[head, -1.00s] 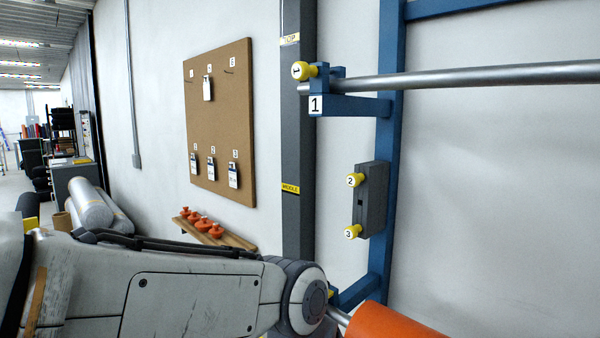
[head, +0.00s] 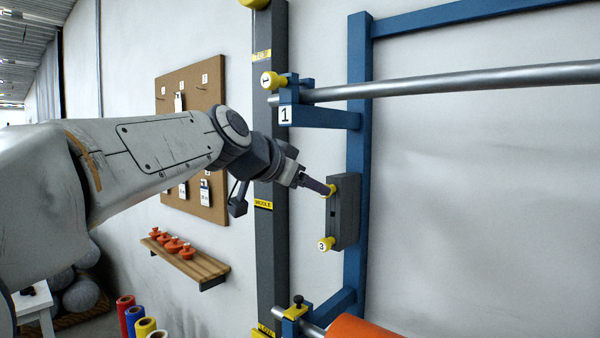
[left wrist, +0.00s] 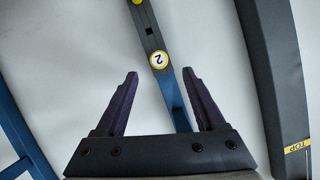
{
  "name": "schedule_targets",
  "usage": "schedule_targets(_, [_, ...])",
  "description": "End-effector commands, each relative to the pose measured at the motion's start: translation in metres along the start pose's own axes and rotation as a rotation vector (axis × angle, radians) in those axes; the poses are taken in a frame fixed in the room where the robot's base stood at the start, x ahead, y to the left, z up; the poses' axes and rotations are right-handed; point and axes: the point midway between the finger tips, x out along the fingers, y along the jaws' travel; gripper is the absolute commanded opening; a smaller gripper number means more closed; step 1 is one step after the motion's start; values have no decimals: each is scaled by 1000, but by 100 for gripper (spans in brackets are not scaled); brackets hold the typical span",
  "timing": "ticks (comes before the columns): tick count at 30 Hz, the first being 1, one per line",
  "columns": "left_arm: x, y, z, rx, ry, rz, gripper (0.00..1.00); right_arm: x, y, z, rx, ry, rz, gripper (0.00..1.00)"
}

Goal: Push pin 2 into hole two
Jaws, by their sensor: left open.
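Pin 2 is a yellow knob in the grey block (head: 345,215) on the blue post; in the head view the gripper partly covers it. In the left wrist view, pin 2 (left wrist: 158,60) shows its white face with an upside-down "2", centred between the fingertips and slightly beyond them. My left gripper (head: 320,186) is open and empty, its fingers at pin 2; I cannot tell whether they touch it. It also shows in the left wrist view (left wrist: 160,75). Hole two is hidden behind the pin's head. My right gripper is out of view.
Yellow pin 3 (head: 326,243) sits below on the same block. Pin 1 (head: 270,80) and a bracket hold a steel bar (head: 460,82) above. A dark grey column (head: 272,150) stands left of the block. A shelf (head: 190,262) with orange knobs is at lower left.

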Motion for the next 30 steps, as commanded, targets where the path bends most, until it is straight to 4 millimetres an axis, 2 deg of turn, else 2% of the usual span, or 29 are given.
schedule_targets(3, [22,0,-2,-1,-4,4,71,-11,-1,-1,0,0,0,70])
schedule_targets(9, [47,0,-1,-1,-2,2,71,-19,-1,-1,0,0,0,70])
schedule_targets(15, [57,0,0,-1,-1,1,71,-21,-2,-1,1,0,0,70])
schedule_targets(22, [57,0,0,-1,-1,0,71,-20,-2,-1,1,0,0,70])
schedule_targets(26, [57,0,1,-1,-1,0,22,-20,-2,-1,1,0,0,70])
schedule_targets(27, [57,0,1,-1,-1,0,6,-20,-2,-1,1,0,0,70])
schedule_targets(28, [57,0,1,-1,-1,0,0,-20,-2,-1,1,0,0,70])
schedule_targets(29, [57,0,1,-1,-1,0,0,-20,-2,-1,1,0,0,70])
schedule_targets(30, [57,0,0,-1,-1,0,28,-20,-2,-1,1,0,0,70])
